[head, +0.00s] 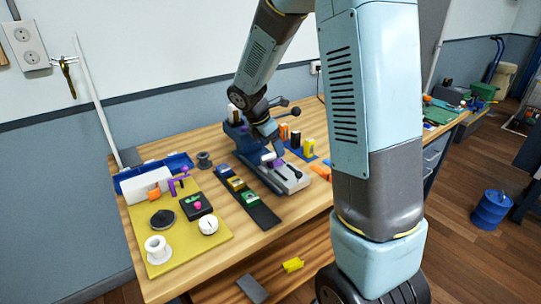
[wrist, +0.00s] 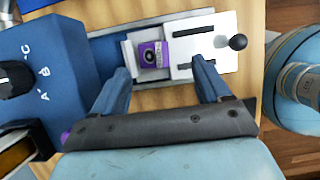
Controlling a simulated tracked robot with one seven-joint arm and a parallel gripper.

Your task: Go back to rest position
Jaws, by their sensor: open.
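My gripper (wrist: 159,68) is open, with its two blue fingers spread apart and nothing between the tips that I can tell is gripped. A purple block (wrist: 151,54) with a dark round mark sits in a pale holder on a white slotted plate (wrist: 222,52), just beyond and between the fingertips in the wrist view. In the head view my arm reaches over the workbench, and its end is low over the blue machine (head: 238,134) and its pale plate (head: 294,180). Part of the gripper is hard to make out there.
A dark strip (head: 263,216) with coloured blocks lies in front of the machine. A yellow board (head: 212,244) with several parts and a blue tray (head: 126,184) lie left. Upright blocks (head: 308,148) stand behind right. A black knob (wrist: 238,42) rises by the plate.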

